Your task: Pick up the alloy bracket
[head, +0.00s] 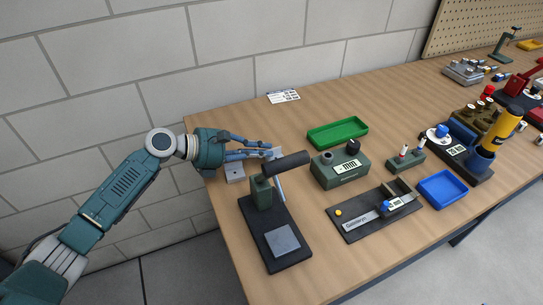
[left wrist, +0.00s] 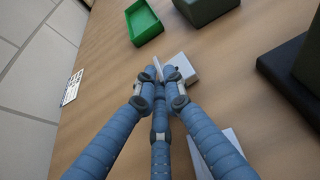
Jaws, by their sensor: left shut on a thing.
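The alloy bracket is a small pale grey angled piece (head: 274,152) at the fingertips of my left gripper (head: 268,150). In the left wrist view the bracket (left wrist: 183,68) shows between and just beyond the closed-in blue fingertips (left wrist: 162,78). The left gripper is shut on it. The fingers hide part of the bracket, and I cannot tell whether it touches the table. In the head view the dark press handle stands close in front of it. My right gripper is not in view.
A second pale grey piece (head: 234,174) lies on the table below the left gripper. A black-based press (head: 284,262) stands close to the right. A green tray (head: 318,143) and a green block (head: 340,180) lie beyond. A label card (head: 283,96) lies at the back edge.

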